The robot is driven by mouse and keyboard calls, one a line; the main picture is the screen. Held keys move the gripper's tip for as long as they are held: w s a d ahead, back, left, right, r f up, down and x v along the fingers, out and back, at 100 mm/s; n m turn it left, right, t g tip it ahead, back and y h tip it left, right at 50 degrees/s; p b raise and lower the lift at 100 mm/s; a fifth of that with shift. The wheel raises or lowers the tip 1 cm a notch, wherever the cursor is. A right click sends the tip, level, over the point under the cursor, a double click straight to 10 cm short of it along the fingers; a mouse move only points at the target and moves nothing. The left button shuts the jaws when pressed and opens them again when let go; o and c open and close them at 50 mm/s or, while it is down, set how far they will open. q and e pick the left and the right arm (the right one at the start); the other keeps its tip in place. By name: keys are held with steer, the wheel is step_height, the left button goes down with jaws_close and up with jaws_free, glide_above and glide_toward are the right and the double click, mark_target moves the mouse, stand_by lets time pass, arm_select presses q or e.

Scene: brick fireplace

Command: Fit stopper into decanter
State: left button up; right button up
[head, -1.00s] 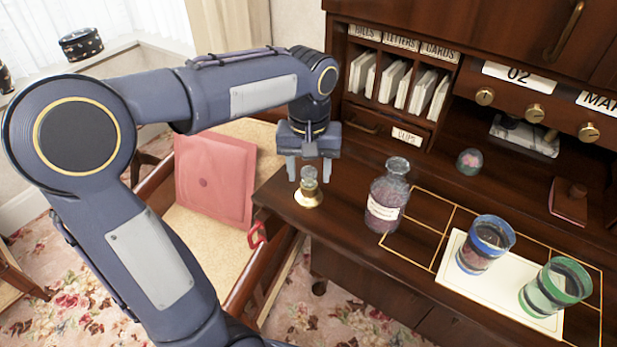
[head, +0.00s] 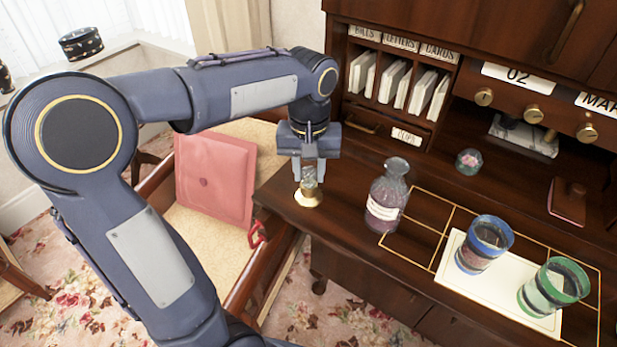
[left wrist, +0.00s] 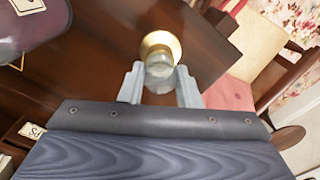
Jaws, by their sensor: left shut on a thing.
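The glass stopper (head: 309,179) stands on a small round brass stand (head: 308,198) at the left end of the desk. My left gripper (head: 309,178) points down over it and is shut on the stopper. In the left wrist view the stopper (left wrist: 159,72) sits between the two grey fingertips (left wrist: 160,82), with the brass stand behind it. The glass decanter (head: 387,195), with a cream label and dark contents, stands upright to the right of the gripper. Its neck looks open. A part of it also shows at the top left of the left wrist view (left wrist: 80,22). My right gripper is not in view.
A blue-rimmed glass (head: 484,246) and a green-rimmed glass (head: 553,288) stand on a cream sheet (head: 452,270) at the right. Letter slots (head: 398,75) rise behind the decanter. A chair with a pink cushion (head: 214,180) is left of the desk.

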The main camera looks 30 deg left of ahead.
mark_target(309, 169)
arm_select(q)
steer(key=shift+r+p, duration=1.55)
steer(key=shift+r, duration=0.05)
steer(key=shift+r+p, duration=0.5)
steer(key=shift+r, duration=0.05)
steer(key=shift+s+f, duration=0.1)
